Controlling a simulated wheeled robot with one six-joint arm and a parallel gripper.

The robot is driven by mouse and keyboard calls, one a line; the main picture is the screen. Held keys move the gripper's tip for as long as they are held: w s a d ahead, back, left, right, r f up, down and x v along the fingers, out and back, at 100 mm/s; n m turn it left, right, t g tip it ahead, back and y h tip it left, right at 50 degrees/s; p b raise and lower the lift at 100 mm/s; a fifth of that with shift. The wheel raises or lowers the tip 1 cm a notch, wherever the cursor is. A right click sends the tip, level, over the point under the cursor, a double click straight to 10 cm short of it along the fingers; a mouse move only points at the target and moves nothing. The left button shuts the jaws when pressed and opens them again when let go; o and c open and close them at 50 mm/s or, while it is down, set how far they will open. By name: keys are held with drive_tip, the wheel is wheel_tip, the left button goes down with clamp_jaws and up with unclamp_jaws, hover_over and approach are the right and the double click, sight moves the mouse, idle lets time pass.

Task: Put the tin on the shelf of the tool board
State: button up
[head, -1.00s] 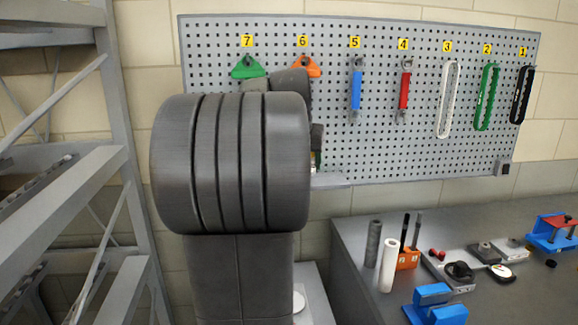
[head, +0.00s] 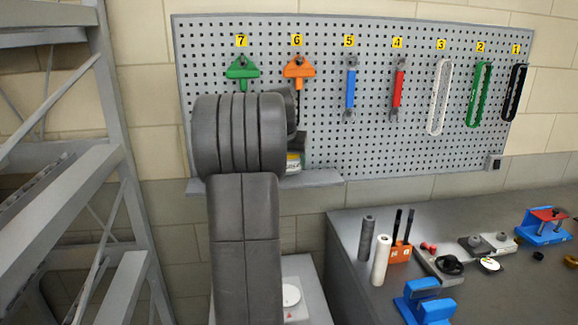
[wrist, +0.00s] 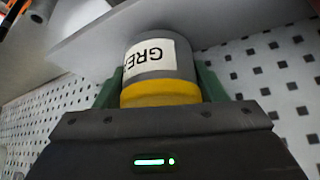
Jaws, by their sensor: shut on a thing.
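The tin (wrist: 162,62) is grey with a yellow band and a white label with dark letters, shown upside down in the wrist view. My gripper (wrist: 160,88) is shut on it, with one green finger on each side. In the head view a small part of the tin (head: 294,162) shows beside my arm, just above the shelf (head: 318,181). The shelf is a grey ledge along the lower left of the tool board (head: 330,140). In the wrist view the tin's far end meets the shelf surface (wrist: 90,45); I cannot tell whether it rests there. My arm hides most of the gripper.
Several numbered tools hang on the board, including a green one (head: 242,70) and an orange one (head: 299,70) above my arm. A grey rack (head: 110,120) stands at the left. A workbench (head: 345,225) with various parts stands at the right. The shelf's right end looks bare.

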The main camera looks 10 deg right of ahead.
drive_tip(key=shift+f, duration=0.8)
drive_tip(key=shift+w+f+p, duration=0.2)
drive_tip(key=shift+f+p, duration=0.15)
drive_tip(key=shift+f, duration=0.1)
drive_tip(key=shift+f, duration=0.15)
drive_tip(key=o, duration=1.2)
